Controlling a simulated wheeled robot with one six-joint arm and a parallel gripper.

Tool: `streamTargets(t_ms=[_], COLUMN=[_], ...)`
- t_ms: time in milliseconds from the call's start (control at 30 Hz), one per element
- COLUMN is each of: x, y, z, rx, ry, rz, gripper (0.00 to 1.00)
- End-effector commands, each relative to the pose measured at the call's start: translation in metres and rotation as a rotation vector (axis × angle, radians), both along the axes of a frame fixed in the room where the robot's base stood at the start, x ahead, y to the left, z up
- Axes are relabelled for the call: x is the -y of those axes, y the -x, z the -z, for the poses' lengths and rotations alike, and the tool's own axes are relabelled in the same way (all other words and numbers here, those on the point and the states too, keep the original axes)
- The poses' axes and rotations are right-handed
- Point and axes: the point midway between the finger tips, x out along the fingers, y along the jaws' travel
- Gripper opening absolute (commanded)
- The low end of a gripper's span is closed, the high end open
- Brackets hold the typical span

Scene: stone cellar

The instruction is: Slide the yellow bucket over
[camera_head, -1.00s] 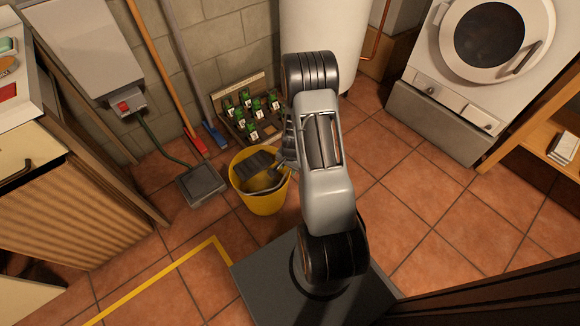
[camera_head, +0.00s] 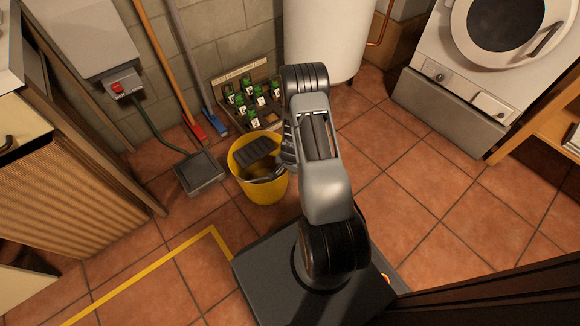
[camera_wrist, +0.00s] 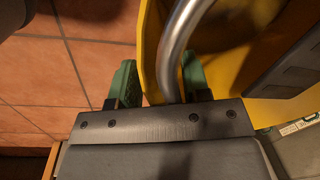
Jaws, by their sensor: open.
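The yellow bucket (camera_head: 262,190) stands upright on the tiled floor just left of my arm in the head view. A dark ribbed insert (camera_head: 255,150) lies across part of its mouth. My gripper (camera_head: 287,150) is at the bucket's right rim, partly hidden by my wrist. In the wrist view my gripper (camera_wrist: 160,85) is open, with a green finger pad on each side of the bucket's yellow wall (camera_wrist: 150,50) and its curved metal handle (camera_wrist: 176,45). Whether the pads touch the wall cannot be told.
Yellow floor tape (camera_head: 150,280) runs at front left. Open floor lies right of my arm, before the washing machine (camera_head: 455,95).

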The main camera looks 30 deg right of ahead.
Motion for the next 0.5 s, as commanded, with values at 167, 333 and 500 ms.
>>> streamTargets(t_ms=[167, 333, 500], x=[-0.0005, -0.0006, -0.0006], y=[-0.0009, -0.001, -0.001], z=[0.0093, 0.0107, 0.0104], rx=[0.0, 0.0, 0.0], ry=[0.001, 0.0, 0.0], rz=[0.0, 0.0, 0.0], gripper=[0.43, 0.43, 0.43])
